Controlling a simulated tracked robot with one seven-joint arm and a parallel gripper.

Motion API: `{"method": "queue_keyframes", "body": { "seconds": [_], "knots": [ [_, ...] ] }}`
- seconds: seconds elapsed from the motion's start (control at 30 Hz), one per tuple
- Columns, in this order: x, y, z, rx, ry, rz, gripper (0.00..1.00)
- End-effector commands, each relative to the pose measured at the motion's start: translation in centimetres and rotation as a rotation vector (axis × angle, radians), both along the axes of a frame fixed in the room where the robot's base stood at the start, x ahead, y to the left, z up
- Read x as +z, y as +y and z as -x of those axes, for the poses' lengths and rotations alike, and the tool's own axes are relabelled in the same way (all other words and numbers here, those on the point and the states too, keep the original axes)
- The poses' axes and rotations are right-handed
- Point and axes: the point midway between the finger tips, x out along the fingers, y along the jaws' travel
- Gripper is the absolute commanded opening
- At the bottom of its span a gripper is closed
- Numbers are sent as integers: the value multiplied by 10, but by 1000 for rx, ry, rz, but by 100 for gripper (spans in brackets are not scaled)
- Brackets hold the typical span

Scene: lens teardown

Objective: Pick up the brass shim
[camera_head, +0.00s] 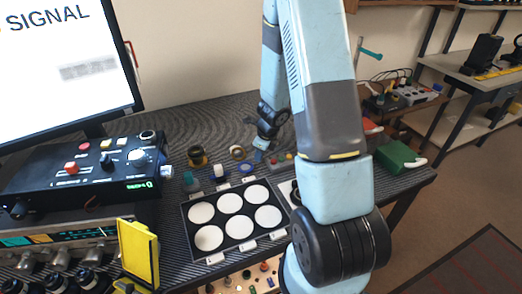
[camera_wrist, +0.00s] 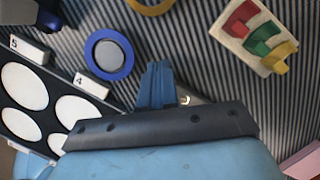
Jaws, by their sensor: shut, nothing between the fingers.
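My gripper (camera_wrist: 157,75) is shut and empty, its blue fingers together just above the striped mat in the wrist view. In the head view my gripper (camera_head: 259,156) is small, behind the tray. A small shiny brass-coloured piece (camera_wrist: 185,99) shows right beside the fingers, partly hidden by the dark gripper body; it may be the brass shim, but I cannot be sure. A brass-coloured ring (camera_wrist: 150,7) is cut off at the top of the wrist view. A similar ring (camera_head: 237,152) lies left of my gripper in the head view.
A black tray (camera_head: 222,190) with several white round pads stands in front. A blue ring (camera_wrist: 109,54) lies left of the fingers. A pale block with coloured pieces (camera_wrist: 236,29) lies upper right. A green box (camera_head: 399,157) sits at the bench's right. Bare mat separates the small parts.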

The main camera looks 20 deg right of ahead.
Motion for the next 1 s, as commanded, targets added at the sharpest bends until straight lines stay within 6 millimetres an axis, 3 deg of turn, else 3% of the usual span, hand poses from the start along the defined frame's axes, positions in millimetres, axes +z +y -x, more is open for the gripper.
{"method": "queue_keyframes", "body": {
  "seconds": [0.17, 0.63, 1.0],
  "knots": [
    [-12, 2, -2, -2, 2, -2, 0],
    [-11, 24, -26, 2, 0, 0, 0],
    [-11, 30, -31, -1, 1, -1, 0]
  ]
}}
